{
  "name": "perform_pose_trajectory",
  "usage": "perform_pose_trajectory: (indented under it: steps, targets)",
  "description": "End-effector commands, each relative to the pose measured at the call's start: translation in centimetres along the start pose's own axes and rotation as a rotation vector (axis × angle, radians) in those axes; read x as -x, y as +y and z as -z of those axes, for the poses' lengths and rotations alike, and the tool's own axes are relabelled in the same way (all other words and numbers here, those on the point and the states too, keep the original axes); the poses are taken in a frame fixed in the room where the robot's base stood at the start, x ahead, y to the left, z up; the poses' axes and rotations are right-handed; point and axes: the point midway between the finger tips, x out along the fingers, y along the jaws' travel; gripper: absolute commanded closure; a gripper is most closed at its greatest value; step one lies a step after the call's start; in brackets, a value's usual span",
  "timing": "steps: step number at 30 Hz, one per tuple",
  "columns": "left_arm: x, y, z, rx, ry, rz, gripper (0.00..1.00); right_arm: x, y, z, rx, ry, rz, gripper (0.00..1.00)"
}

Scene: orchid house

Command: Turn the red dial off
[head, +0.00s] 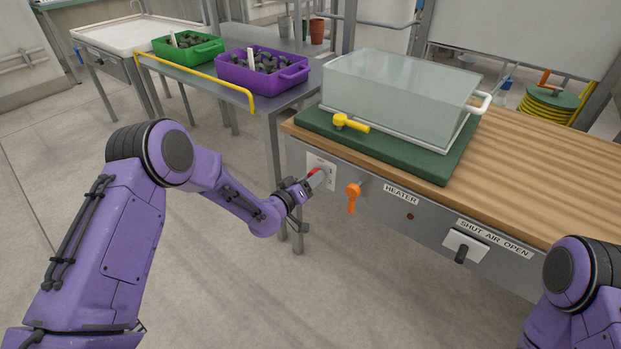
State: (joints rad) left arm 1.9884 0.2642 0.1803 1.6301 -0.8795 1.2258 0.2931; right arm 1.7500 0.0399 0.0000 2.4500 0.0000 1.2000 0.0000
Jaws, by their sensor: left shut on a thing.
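The red dial (314,172) sits on a pale plate (322,168) at the left end of the grey front panel, under the bench top. Only a small part of its red shows. My left gripper (312,180) is at the dial, shut on it, and hides most of it. The dial's pointing direction and the marks on its plate cannot be read clearly. Of my right arm only a purple link shows at the lower right; its gripper is out of view.
An orange handle (353,195) hangs just right of the dial, near the HEATER label (401,195). A black lever (461,254) is farther right. Floor in front is clear.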

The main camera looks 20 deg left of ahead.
Motion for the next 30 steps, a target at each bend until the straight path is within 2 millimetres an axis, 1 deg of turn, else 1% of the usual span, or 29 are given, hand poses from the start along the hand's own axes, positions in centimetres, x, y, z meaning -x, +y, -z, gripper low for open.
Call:
perform_pose_trajectory:
  steps: [14, 30]
  targets:
    - [0.03, -0.23, 0.08, 0.450, -0.025, -0.025, 0.85, 0.28, 0.03, 0.12, 0.000, 0.000, 0.000, 0.57]
    - [0.04, -0.45, -0.03, 0.960, -0.057, -0.055, 0.85, -0.39, -0.03, -0.16, 0.000, 0.000, 0.000, 0.57]
